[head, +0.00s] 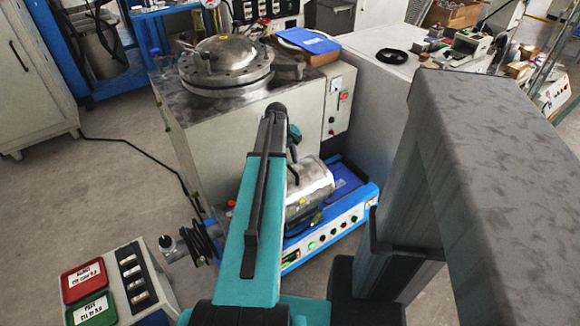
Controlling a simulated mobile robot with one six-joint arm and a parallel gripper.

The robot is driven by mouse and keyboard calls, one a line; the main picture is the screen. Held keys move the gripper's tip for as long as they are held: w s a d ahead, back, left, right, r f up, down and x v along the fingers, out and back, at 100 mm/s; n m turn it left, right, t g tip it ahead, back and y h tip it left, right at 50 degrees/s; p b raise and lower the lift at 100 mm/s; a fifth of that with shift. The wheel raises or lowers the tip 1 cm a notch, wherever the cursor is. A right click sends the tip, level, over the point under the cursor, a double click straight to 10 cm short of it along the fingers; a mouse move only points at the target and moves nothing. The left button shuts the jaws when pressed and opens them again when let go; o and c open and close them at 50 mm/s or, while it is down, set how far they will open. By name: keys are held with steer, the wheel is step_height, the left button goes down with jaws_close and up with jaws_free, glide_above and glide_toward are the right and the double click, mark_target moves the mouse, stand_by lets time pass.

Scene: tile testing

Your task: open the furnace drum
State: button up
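A silver metal drum (314,182) lies on a blue base with a row of buttons along its front. It looks closed, and its left side is hidden behind my teal arm. A thin dark bar, perhaps its handle, shows at its upper left. My gripper (280,118) is at the far end of the arm, in front of the cabinet and by the drum's upper left. Its fingers are not clear, so I cannot tell whether it is open or touches the bar.
A grey cabinet (205,132) stands behind, bearing a round bolted metal lid (226,62) and a blue folder (309,40). A white bench (376,100) is to the right. A switch box (128,284) with red and green trays is at lower left.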

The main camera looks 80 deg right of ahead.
steer(key=shift+s+d+f, duration=0.15)
steer(key=shift+f, duration=0.9)
jaws_close()
steer(key=shift+a, duration=0.2)
steer(key=shift+d, duration=0.2)
